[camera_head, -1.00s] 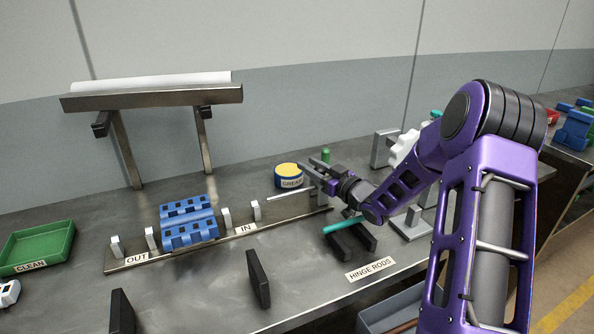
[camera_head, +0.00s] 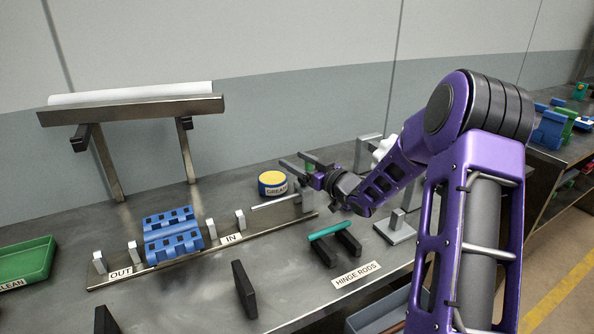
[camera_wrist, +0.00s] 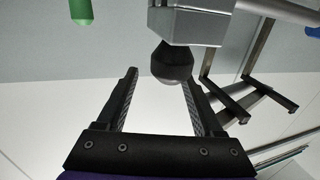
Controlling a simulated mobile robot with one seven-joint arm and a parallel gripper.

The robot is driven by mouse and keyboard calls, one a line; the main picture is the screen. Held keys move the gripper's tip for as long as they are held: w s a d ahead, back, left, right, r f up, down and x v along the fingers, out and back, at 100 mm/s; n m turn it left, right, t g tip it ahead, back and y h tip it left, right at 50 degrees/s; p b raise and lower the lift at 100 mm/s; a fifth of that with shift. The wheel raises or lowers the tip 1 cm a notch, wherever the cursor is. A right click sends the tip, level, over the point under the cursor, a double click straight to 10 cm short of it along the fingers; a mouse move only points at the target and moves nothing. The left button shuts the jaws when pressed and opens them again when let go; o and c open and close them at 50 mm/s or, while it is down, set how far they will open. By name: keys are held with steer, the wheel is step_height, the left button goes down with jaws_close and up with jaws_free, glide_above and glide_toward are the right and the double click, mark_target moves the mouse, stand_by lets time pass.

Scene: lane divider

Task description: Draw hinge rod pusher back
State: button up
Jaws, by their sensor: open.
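The hinge rod pusher shows in the head view as a thin silver rod (camera_head: 275,203) lying along the rail, left of a grey block (camera_head: 307,201). In the wrist view, its grey block (camera_wrist: 188,22) carries a dark round knob (camera_wrist: 172,63). My gripper (camera_head: 293,160) is above and behind the block, pointing left. In the wrist view my gripper (camera_wrist: 160,78) is open and empty; the knob appears between the fingertips, not gripped. A blue hinged part (camera_head: 173,236) stands on the rail (camera_head: 210,251) between small posts, near the OUT and IN labels.
A yellow-topped grease tin (camera_head: 272,183) stands behind the rod. A teal rod (camera_head: 330,231) rests on black supports in front of my gripper. A green tray (camera_head: 27,260) is far left, and a black upright plate (camera_head: 244,290) stands in front.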

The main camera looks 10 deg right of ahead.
step_height(320, 180, up, 6)
steer(key=shift+r+p, duration=0.15)
steer(key=shift+p, duration=0.3)
